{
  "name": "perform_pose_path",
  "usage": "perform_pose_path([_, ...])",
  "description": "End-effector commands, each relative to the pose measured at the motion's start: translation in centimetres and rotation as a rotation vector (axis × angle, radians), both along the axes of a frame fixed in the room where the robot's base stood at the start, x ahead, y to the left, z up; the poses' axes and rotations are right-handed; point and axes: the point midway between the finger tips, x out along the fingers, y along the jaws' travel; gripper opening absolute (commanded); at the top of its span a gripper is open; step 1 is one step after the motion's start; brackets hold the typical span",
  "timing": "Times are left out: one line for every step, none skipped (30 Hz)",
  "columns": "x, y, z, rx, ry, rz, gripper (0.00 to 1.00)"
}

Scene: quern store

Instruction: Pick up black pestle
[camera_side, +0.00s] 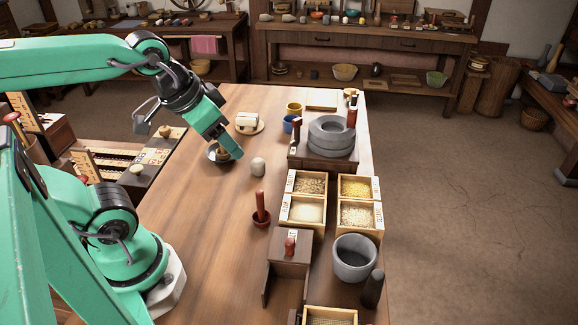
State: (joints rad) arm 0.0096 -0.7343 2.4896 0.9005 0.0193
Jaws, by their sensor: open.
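A black pestle (373,288) stands at the right edge of the table, close beside a grey stone mortar (354,262). My gripper (231,152) is far from it, at the upper left of the table. The jaws are open, with nothing visibly held. The near finger hides part of the bowl, so I cannot tell whether it touches it.
A pale stone (258,167) and a red pestle (260,205) in a small bowl lie right of my gripper. Grain boxes (308,185), a wooden stand (290,250) and a quern (331,135) line the right side. The table's left-centre is clear.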

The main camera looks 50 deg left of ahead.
Motion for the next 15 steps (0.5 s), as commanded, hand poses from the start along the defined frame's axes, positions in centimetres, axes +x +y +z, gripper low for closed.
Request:
perform_pose_path([0.3, -0.2, 0.0, 0.007, 0.007, -0.021, 0.57])
perform_pose_path([0.5, -0.4, 0.0, 0.013, 0.012, -0.039, 0.57])
perform_pose_path([0.7, -0.6, 0.1, 0.021, 0.018, -0.064, 0.57])
perform_pose_path([1.0, -0.8, 0.1, 0.028, 0.024, -0.088, 0.57])
perform_pose_path([1.3, -1.0, 0.2, 0.036, 0.029, -0.112, 0.57])
perform_pose_path([1.7, -1.4, 0.2, 0.049, 0.039, -0.15, 0.57])
perform_pose_path([2.1, -1.7, 0.2, 0.059, 0.046, -0.183, 0.57])
perform_pose_path([2.5, -2.0, 0.2, 0.069, 0.053, -0.215, 0.57])
perform_pose_path([3.0, -2.5, 0.2, 0.085, 0.064, -0.263, 0.57])
perform_pose_path([3.4, -2.9, 0.2, 0.096, 0.071, -0.3, 0.57])
perform_pose_path([3.8, -3.4, 0.2, 0.108, 0.08, -0.338, 0.57])
perform_pose_path([4.4, -3.9, 0.1, 0.124, 0.09, -0.392, 0.57])
perform_pose_path([4.8, -4.4, 0.0, 0.136, 0.098, -0.432, 0.57])
perform_pose_path([5.2, -4.9, 0.0, 0.148, 0.105, -0.472, 0.57])
perform_pose_path([5.8, -5.5, -0.2, 0.164, 0.115, -0.525, 0.57])
